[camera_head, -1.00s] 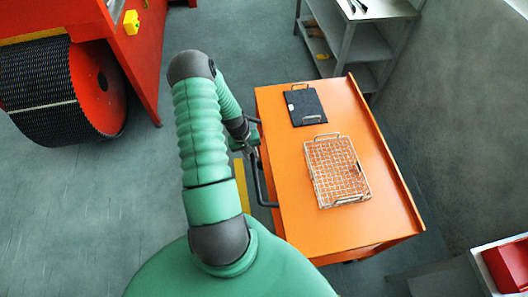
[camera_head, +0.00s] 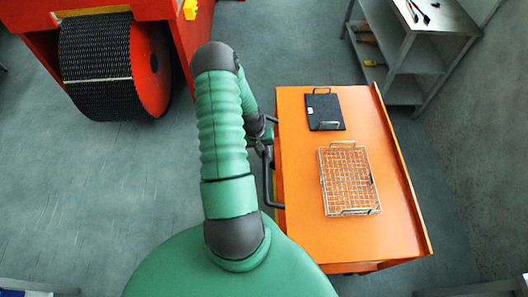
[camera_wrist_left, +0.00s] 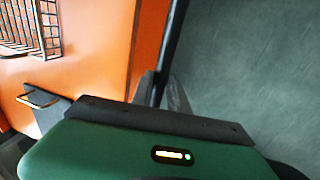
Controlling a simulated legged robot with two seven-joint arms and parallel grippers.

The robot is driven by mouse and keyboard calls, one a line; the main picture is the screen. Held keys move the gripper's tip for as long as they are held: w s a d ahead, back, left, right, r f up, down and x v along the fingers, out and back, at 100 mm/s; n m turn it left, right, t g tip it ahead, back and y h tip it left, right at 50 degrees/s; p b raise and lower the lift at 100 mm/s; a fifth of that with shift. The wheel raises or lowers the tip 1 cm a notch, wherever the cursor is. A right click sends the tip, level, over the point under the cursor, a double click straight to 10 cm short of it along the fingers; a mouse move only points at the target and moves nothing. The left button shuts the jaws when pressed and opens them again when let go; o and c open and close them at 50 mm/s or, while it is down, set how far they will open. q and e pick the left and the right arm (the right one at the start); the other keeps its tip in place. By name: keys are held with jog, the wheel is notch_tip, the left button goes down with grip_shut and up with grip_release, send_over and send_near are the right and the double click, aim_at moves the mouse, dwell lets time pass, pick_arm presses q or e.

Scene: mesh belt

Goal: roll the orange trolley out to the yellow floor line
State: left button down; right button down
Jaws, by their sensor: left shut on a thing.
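The orange trolley (camera_head: 300,235) stands at the right of centre in the head view, its flat top tilted slightly in the picture. A dark handle (camera_head: 269,185) runs along its left side. My left gripper (camera_head: 264,143) is shut on the far part of this handle. In the left wrist view, the fingers (camera_wrist_left: 162,90) close around the dark handle bar (camera_wrist_left: 173,40), beside the orange trolley side (camera_wrist_left: 95,75). The yellow floor line does not show in either view now; my arm and body cover part of the floor. My right gripper is not in view.
A wire basket (camera_head: 348,180) and a dark flat tray (camera_head: 325,111) with handles lie on the trolley. A red machine with a black mesh roll (camera_head: 98,75) stands at the far left. A grey shelf table (camera_head: 408,60) stands behind right. The floor at left is clear.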

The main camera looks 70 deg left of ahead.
pick_arm(q)
jog(key=shift+w+a+r, duration=0.1)
jog(key=shift+a, duration=0.2)
jog(key=c, duration=1.5)
grip_release()
jog(key=shift+c, duration=0.2)
jog(key=shift+o, duration=1.2)
jog(key=shift+d, duration=0.1)
jog(key=s+a+r+b, duration=0.1)
jog(key=s+r+b, duration=0.1)
jog(key=r, duration=1.4)
jog(key=shift+s+a, duration=0.2)
jog(key=shift+s, duration=0.3)
